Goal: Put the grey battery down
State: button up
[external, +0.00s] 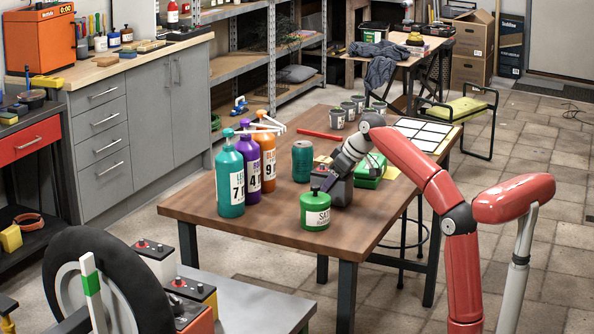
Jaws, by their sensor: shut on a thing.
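The grey battery (341,193) is a dark box over the wooden table (275,225), right behind a green labelled can (315,212). My gripper (327,183) reaches down from the upper right and is shut on the battery's top. The can hides the battery's lower left part. I cannot tell whether its underside touches the tabletop or hangs slightly above it.
A green box (370,172) stands close right of the battery, and a teal can (302,161) stands behind it. Teal (230,182), purple (249,165) and orange (266,155) pump bottles stand at the left. The front left tabletop is clear. Several grey cups stand at the back.

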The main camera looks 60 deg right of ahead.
jog(key=o, duration=1.8)
jog(key=shift+c, duration=0.2)
jog(key=shift+s+r, duration=0.1)
jog(key=shift+r, duration=0.3)
jog(key=p+v, duration=0.4)
jog(key=v, duration=0.7)
jog(key=shift+s, duration=0.15)
jog(key=shift+r, duration=0.15)
